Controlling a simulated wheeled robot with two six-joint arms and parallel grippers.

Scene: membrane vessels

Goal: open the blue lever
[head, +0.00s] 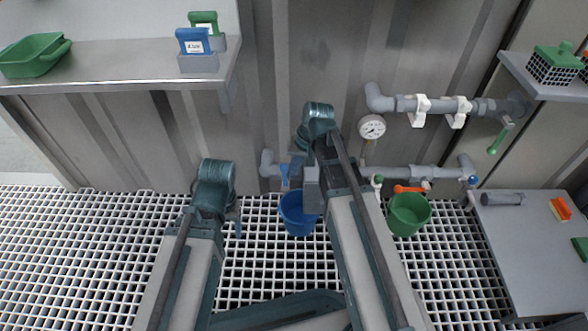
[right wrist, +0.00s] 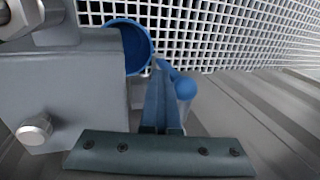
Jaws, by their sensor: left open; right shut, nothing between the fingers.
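The blue lever (head: 284,175) points down from the lower grey pipe, above the blue bucket (head: 297,222). In the right wrist view the lever (right wrist: 174,74) shows as a blue handle with a rounded blue part below it. My right gripper (right wrist: 158,80) is shut and empty, its fingertips close beside the lever; I cannot tell if they touch. In the head view my right arm hides most of that gripper and part of the pipe. My left gripper (head: 238,220) is open, lower and to the left, apart from the lever.
A pressure gauge (head: 372,127) and upper pipe (head: 440,104) are on the wall. A green bucket (head: 409,222) stands right of my right arm, below an orange lever (head: 408,189). A shelf (head: 130,70) is at the left, a grey table (head: 515,240) at the right.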

